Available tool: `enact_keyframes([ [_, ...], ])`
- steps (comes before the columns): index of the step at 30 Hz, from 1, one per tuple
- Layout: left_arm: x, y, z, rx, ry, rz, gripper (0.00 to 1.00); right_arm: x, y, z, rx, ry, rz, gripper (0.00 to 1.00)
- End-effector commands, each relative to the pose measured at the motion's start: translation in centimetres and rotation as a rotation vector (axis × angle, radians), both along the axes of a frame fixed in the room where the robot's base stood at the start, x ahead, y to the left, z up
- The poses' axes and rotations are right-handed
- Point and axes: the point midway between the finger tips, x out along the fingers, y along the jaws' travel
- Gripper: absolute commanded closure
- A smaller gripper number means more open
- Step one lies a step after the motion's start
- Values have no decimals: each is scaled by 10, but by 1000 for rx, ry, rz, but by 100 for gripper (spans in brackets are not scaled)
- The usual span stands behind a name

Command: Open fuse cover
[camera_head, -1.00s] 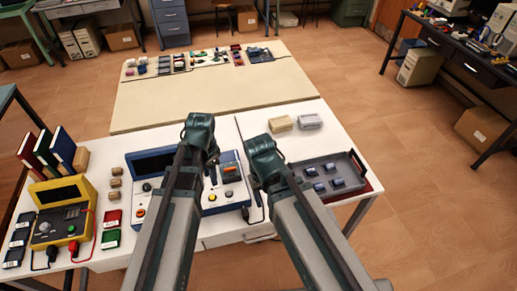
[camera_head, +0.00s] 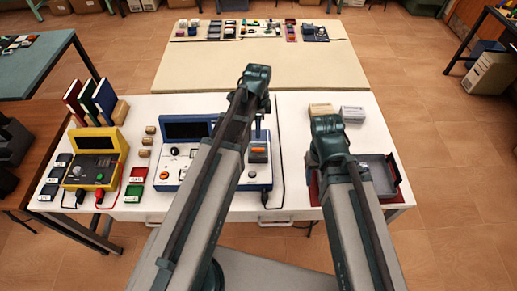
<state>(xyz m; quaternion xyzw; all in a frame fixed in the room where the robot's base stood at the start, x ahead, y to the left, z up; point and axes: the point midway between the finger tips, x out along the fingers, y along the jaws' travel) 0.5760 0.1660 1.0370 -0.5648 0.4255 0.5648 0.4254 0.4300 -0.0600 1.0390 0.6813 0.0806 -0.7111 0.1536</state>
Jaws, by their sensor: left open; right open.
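A blue-edged console (camera_head: 178,178) with a dark screen stands on the white table. At its right side is a small dark grey part with an orange piece (camera_head: 259,154), which may be the fuse cover; I cannot tell whether it is open. My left gripper (camera_head: 258,118) points down just above and behind this part. Its fingers are small and partly hidden, and look empty. I cannot tell whether they touch the part. My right gripper (camera_head: 327,150) is near the grey tray (camera_head: 388,180), its fingers mostly hidden behind its own wrist. My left arm covers the console's middle.
A yellow meter (camera_head: 95,160) with leads, books (camera_head: 90,98) and small red and green boxes (camera_head: 134,182) stand left of the console. Two small blocks (camera_head: 336,111) lie behind my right gripper. A beige mat (camera_head: 260,65) behind is largely bare.

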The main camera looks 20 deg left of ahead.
Motion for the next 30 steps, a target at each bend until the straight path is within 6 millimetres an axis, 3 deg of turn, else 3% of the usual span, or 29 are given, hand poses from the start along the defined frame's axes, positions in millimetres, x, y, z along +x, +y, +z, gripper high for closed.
enact_keyframes([
  [1,0,0,-14,0,0,0,57,0,0,-14,0,0,0,40],
  [18,0,0,-95,0,0,0,57,0,0,-95,0,0,-3,40],
  [24,0,0,-111,0,0,0,57,0,0,-111,0,0,-3,40],
  [30,0,0,-111,0,0,0,57,0,0,-111,0,0,-3,40],
])
